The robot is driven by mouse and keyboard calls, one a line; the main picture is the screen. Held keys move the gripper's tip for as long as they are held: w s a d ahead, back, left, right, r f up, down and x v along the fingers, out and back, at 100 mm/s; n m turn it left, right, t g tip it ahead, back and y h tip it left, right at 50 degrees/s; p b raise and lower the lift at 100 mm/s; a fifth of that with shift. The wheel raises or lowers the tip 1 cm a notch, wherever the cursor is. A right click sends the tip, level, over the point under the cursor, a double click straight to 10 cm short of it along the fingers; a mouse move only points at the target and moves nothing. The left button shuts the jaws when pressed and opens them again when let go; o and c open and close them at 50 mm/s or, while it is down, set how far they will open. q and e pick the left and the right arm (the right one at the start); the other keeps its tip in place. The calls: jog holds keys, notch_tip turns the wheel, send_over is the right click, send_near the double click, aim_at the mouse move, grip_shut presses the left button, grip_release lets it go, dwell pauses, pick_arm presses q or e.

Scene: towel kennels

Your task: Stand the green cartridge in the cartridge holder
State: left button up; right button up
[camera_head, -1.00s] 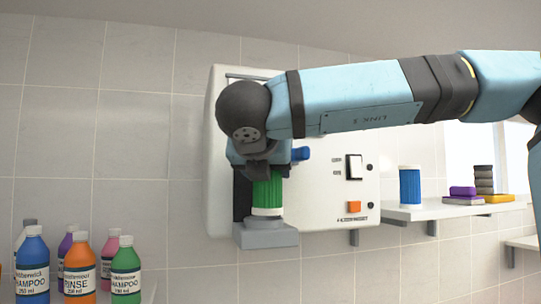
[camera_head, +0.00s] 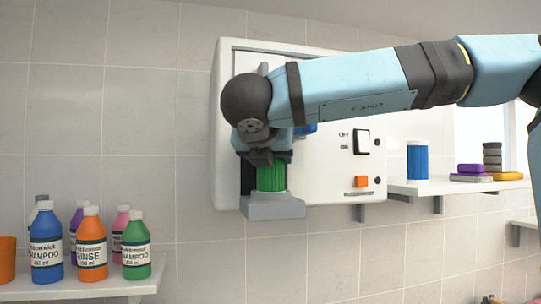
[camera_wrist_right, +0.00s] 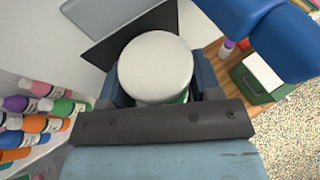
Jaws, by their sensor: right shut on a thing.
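The green cartridge (camera_head: 271,178) is upright in the head view, a ribbed green body whose lower end is hidden inside the grey cartridge holder (camera_head: 273,208). The holder juts from the bottom of the white wall unit. My right gripper (camera_head: 266,158) is shut around the cartridge's upper part from above. In the right wrist view the cartridge's round white end (camera_wrist_right: 155,67) sits between the fingers, with a sliver of green below it. Whether the cartridge touches the holder's floor is hidden. My left gripper is in neither view.
A blue cartridge (camera_head: 417,161) stands on the right shelf (camera_head: 400,188) near stacked sponges. Several bottles (camera_head: 91,245) stand on the lower left shelf.

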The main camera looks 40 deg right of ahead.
jog(key=o, duration=1.1)
jog(key=shift+c, duration=0.2)
jog(key=shift+s+a, duration=0.1)
jog(key=shift+s+a+r, duration=0.1)
jog(key=shift+s+a, duration=0.05)
jog(key=shift+a, duration=0.05)
jog(key=b+v, duration=0.2)
jog(key=v, duration=1.1)
jog(key=shift+r, duration=0.1)
